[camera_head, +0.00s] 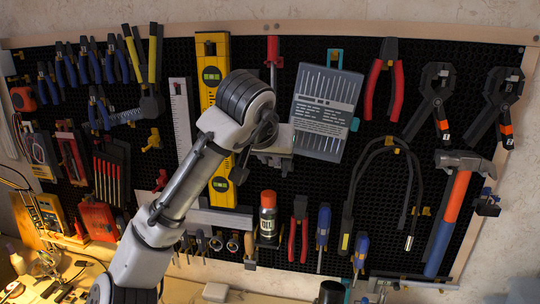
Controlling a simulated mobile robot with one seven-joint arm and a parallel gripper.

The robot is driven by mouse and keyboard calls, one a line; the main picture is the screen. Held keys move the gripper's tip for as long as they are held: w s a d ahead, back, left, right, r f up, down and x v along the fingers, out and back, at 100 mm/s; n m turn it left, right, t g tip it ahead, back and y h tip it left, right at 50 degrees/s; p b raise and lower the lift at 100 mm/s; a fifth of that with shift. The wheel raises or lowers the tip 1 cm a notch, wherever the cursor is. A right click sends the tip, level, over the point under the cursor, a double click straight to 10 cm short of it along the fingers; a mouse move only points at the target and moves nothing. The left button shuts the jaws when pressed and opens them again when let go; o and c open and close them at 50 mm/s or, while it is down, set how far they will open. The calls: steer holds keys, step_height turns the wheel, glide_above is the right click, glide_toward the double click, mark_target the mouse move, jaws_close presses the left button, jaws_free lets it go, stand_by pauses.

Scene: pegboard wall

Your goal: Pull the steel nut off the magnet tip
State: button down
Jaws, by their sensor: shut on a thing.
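A black flexible pickup tool (353,190) hangs in a loop over a yellow hook, right of centre on the pegboard. Its silver magnet tip (409,242) points down at the lower right end of the loop. I cannot make out a separate steel nut there at this size. My gripper (273,160) is at the upper middle, well left of and above the tip, apart from it. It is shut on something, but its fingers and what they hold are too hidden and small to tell.
A grey drill-bit case (327,105) hangs close right of my gripper. A yellow level (219,165) is behind my arm. A red-capped can (268,220) stands below. A hammer (450,215) hangs right of the pickup tool, leaving a narrow gap.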

steer(key=s+a, duration=0.1)
steer(key=s, duration=0.5)
steer(key=shift+s+a, duration=0.3)
steer(key=shift+s, duration=0.05)
